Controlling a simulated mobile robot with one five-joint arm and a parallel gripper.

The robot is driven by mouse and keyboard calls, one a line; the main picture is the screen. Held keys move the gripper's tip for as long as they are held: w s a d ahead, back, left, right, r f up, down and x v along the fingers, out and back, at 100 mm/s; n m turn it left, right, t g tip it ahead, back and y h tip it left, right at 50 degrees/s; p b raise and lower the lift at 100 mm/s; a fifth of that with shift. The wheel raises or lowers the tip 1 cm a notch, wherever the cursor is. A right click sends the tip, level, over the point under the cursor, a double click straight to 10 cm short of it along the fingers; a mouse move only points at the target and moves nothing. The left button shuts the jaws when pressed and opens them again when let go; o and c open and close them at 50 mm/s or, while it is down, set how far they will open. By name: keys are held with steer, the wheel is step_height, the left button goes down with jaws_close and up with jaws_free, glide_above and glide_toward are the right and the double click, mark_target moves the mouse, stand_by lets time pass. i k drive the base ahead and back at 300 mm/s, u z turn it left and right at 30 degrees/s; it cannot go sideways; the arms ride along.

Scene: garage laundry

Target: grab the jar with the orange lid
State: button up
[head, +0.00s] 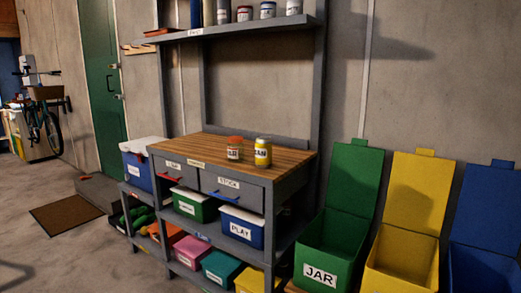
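The jar with the orange lid (235,149) stands upright on the wooden top of the workbench (205,146). It has a pale label with dark letters. A yellow can (263,152) with a dark-lettered label stands close to its right, with a small gap between them. My gripper is not in view.
Open green (322,245), yellow (400,265) and blue bins stand right of the workbench; the green one is labelled JAR. A shelf (225,30) with several cans hangs above. Floor is clear at front left, beside a brown mat (66,215).

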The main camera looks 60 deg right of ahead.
mark_target(236, 144)
steer(key=z, duration=0.25)
steer(key=i, duration=1)
steer(key=u, duration=0.05)
